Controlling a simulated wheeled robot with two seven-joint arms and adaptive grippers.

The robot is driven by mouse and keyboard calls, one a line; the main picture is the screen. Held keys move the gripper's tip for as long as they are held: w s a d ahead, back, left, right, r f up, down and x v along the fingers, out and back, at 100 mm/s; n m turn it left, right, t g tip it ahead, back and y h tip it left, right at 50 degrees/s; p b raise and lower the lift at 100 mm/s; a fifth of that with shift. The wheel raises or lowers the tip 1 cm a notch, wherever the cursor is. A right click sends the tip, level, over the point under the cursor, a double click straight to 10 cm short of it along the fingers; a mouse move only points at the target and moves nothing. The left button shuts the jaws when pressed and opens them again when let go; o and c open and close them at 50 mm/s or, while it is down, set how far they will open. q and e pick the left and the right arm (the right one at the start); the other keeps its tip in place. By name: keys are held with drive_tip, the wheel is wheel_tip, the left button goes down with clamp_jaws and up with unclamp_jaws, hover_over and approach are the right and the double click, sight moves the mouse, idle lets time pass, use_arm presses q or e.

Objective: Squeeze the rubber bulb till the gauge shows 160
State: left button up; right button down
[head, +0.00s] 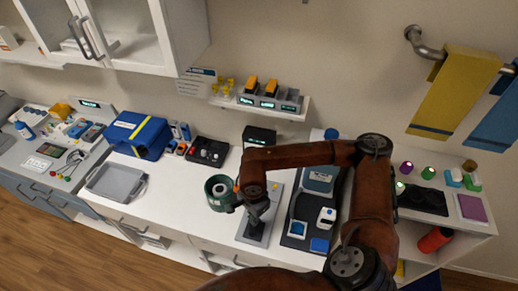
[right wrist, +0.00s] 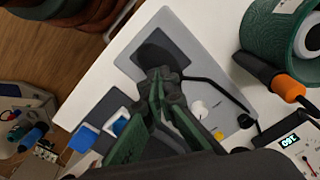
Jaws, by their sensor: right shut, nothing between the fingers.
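My right gripper (right wrist: 160,76) is shut and empty, its green fingers together just in front of a black rubber bulb (right wrist: 164,42) on a grey plate (right wrist: 196,42). Whether the fingertips touch the bulb is unclear. A black tube (right wrist: 222,84) runs from beside the fingers towards a gauge (right wrist: 309,158) with a white dial and red needle, partly cut off at the corner. A small lit display (right wrist: 289,140) beside it shows rotated digits that look like 160. In the head view the gripper (head: 257,217) is low over the grey plate (head: 274,200). My left gripper is out of view.
A green round container (head: 219,193) stands left of the plate, with an orange-handled tool (right wrist: 285,86) beside it. A black tray (head: 290,236) with small items lies close on the right.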

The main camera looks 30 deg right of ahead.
drive_tip(key=shift+r+p, duration=1)
drive_tip(key=shift+r, duration=1.95)
